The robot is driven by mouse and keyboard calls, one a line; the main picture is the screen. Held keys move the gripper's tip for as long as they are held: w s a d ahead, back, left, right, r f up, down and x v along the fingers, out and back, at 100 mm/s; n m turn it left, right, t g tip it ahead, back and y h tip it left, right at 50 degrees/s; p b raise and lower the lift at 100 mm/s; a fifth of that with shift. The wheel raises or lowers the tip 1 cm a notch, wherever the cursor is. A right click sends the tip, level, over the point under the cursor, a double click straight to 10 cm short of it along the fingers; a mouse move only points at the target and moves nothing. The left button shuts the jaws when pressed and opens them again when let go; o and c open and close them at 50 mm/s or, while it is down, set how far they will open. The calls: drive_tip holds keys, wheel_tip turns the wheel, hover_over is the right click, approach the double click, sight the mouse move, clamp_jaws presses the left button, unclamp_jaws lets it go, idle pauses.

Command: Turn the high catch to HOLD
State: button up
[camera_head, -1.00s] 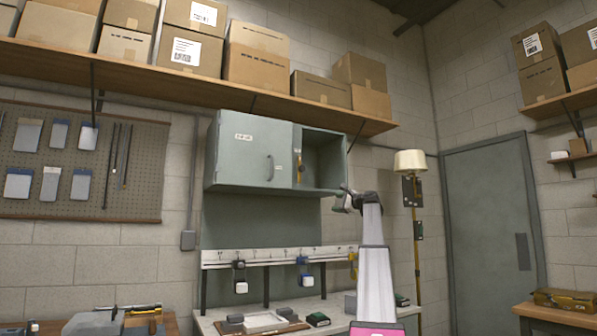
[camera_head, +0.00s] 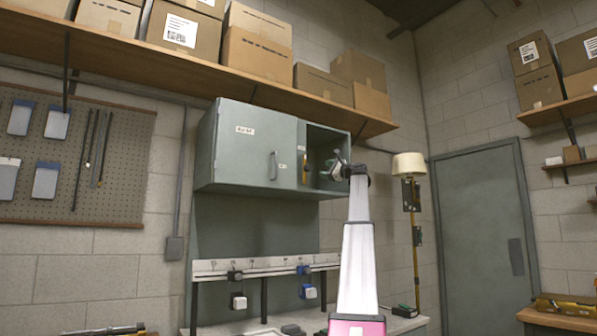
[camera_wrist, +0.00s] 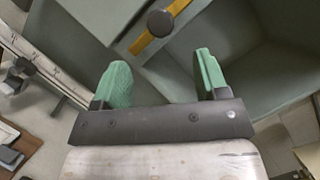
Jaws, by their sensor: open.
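The high catch (camera_head: 307,172) is a yellow bar with a dark round knob. It sits on the upright between the closed door and the open compartment of the grey-green wall cabinet (camera_head: 232,165). The catch also shows in the wrist view (camera_wrist: 155,40), tilted, with its dark knob near the top. My gripper (camera_head: 336,162) is in front of the open compartment, to the right of the catch. In the wrist view my gripper (camera_wrist: 162,72) is open and empty, its green fingers apart. The knob lies beyond the fingertips, between their lines. The catch's small labels are too small to read.
A wooden shelf (camera_head: 200,72) with cardboard boxes runs above the cabinet. A rail (camera_head: 255,266) with hanging blocks is below it. The space in front of the cabinet is open.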

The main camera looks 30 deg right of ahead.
sight(309, 167)
drive_tip(key=x, duration=1.1)
drive_tip(key=shift+r, duration=0.1)
drive_tip(key=shift+a, duration=0.1)
clamp_jaws()
